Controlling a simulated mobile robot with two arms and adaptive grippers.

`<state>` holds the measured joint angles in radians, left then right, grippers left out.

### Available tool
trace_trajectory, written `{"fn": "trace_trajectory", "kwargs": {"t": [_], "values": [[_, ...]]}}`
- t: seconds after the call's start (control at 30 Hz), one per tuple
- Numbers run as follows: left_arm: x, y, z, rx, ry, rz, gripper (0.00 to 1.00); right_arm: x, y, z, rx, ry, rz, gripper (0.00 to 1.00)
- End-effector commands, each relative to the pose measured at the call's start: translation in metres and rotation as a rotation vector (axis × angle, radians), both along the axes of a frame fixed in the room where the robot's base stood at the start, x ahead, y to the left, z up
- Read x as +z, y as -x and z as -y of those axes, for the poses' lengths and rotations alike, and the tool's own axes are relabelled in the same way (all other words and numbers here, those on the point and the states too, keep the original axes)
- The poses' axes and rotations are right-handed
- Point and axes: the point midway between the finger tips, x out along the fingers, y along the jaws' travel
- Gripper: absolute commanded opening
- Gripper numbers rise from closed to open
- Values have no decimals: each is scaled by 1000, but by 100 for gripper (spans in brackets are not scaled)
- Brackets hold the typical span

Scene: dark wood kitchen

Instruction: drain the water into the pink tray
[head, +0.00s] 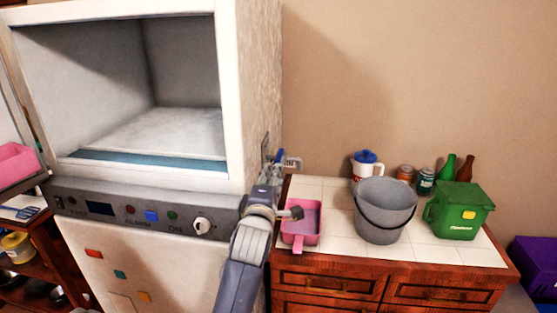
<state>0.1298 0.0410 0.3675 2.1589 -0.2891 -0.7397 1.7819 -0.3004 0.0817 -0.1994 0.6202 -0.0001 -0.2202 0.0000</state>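The pink tray (287,236) stands on the white tiled counter, close to the right side of the white freezer-like appliance (262,90). Its handle points toward me. I cannot tell whether there is water in it. A short grey spout with a dark end (296,213) shows over the tray, partly behind my arm. My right gripper (285,160) is at the appliance's right side, above and behind the tray, beside a small blue part. Its fingers are too small and overlapped to tell whether they are open or shut. My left gripper is not in view.
A grey bucket (385,212) and a green lidded bin (462,212) stand right of the tray. Behind them are a blue-lidded jug (366,165), jars (426,180) and bottles (465,169). The appliance's compartment is open and empty. Another pink container (15,163) is at the far left.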

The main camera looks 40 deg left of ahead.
Motion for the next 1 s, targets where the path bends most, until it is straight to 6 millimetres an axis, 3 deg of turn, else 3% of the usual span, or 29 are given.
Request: {"fn": "trace_trajectory", "kwargs": {"t": [0.6, 1.0], "values": [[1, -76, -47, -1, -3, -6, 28, 28, 0, -4, -1, -4, 0, 33], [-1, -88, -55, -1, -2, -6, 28, 31, 0, -3, -1, -4, 0, 33]]}}
